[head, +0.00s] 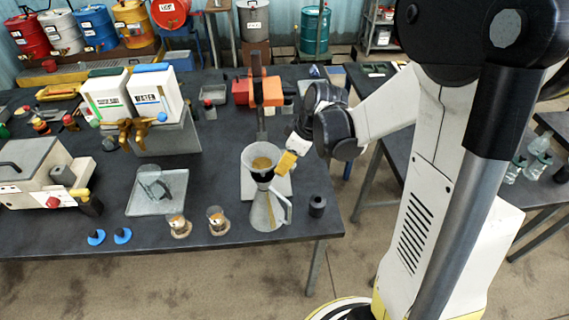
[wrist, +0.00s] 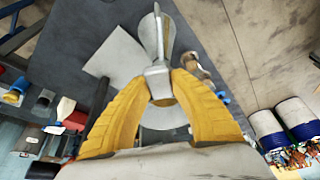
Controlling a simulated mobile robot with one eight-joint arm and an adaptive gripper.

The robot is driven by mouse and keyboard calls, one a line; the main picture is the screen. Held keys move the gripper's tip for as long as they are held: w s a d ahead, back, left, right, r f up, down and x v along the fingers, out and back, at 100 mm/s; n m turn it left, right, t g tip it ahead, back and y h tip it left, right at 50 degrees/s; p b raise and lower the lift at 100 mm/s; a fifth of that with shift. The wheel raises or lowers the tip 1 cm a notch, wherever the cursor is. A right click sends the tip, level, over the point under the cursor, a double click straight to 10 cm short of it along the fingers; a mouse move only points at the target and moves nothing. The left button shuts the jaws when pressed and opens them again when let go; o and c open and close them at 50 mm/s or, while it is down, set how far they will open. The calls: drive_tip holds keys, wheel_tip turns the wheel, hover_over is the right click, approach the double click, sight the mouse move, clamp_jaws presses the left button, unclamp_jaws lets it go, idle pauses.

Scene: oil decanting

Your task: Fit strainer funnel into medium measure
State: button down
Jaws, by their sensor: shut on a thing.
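The strainer funnel (head: 255,155), a grey cone with a brass-coloured mesh inside, stands upright directly above the medium measure (head: 265,212). The measure is a grey metal jug, wide at the base, with a handle on its right. My gripper (head: 287,162) is at the funnel's right side, its yellow fingers shut on the funnel. In the wrist view the fingers (wrist: 159,80) close around a grey part of the funnel, and the measure (wrist: 150,45) shows beyond. The funnel's lower end meets the measure's mouth; how deep it sits is hidden.
A dark cylinder (head: 317,206) stands just right of the measure. An orange-headed stand (head: 266,92) rises behind the funnel. Two small glass cups (head: 217,220) stand to the left, near a glass tray (head: 157,195). Bare table shows along the front edge.

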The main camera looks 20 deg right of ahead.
drive_tip(key=shift+f+b, duration=2.15)
drive_tip(key=shift+f, duration=0.3)
drive_tip(key=c, duration=1.2)
unclamp_jaws()
drive_tip(key=v, duration=1.2)
drive_tip(key=shift+a+r, duration=0.1)
